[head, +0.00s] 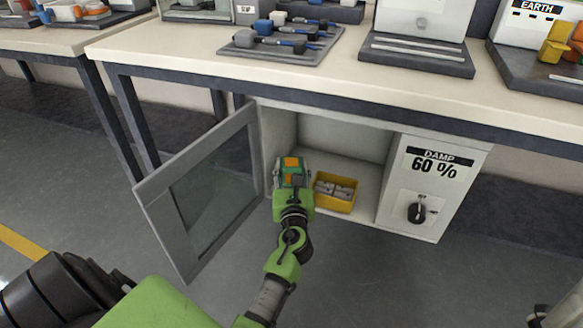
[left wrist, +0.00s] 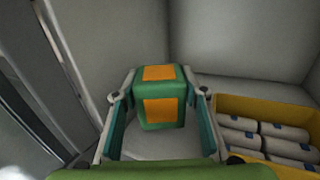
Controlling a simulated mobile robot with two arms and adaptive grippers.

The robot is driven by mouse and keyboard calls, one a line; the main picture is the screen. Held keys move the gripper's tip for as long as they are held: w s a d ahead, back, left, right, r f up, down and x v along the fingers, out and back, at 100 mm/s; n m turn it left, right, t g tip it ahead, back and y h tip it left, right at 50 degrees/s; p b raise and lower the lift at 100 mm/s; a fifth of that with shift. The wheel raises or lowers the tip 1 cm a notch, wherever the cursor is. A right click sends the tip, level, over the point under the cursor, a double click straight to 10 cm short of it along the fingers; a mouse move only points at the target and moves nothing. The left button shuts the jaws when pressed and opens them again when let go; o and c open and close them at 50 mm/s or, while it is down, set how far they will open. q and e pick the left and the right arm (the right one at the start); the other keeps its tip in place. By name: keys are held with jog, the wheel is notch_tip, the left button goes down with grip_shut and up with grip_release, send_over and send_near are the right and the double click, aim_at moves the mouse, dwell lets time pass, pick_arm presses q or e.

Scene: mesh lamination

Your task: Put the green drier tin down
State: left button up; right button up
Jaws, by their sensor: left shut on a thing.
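The green drier tin (head: 291,164), green with orange patches, is inside the open cabinet under the bench. My left gripper (head: 291,181) reaches in and is shut on it. In the left wrist view the tin (left wrist: 160,97) stands upright between the two fingertips of the gripper (left wrist: 161,100), near the cabinet's back corner. I cannot tell whether its base touches the cabinet floor (left wrist: 150,145). My right gripper is not in view.
A yellow bin (head: 335,204) with several pale rolls sits just right of the tin. The cabinet's glazed door (head: 150,188) hangs open to the left. A panel (head: 432,190) reading "DAMP 60 %" with a black knob is on the right. The bench top (head: 180,40) is above.

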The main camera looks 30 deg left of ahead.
pick_arm(q)
jog(key=shift+f, duration=0.3)
jog(key=shift+s+f+b, duration=0.1)
jog(key=shift+f+b, duration=0.8)
jog(key=shift+s+f, duration=0.1)
jog(key=shift+f, duration=0.2)
dwell(0.3)
jog(key=o, duration=1.4)
jog(key=shift+o, duration=0.2)
jog(key=shift+f, duration=0.1)
jog(key=r+v, duration=0.1)
jog(key=v, duration=0.6)
jog(key=shift+d+r, duration=0.2)
jog(key=shift+r, duration=0.1)
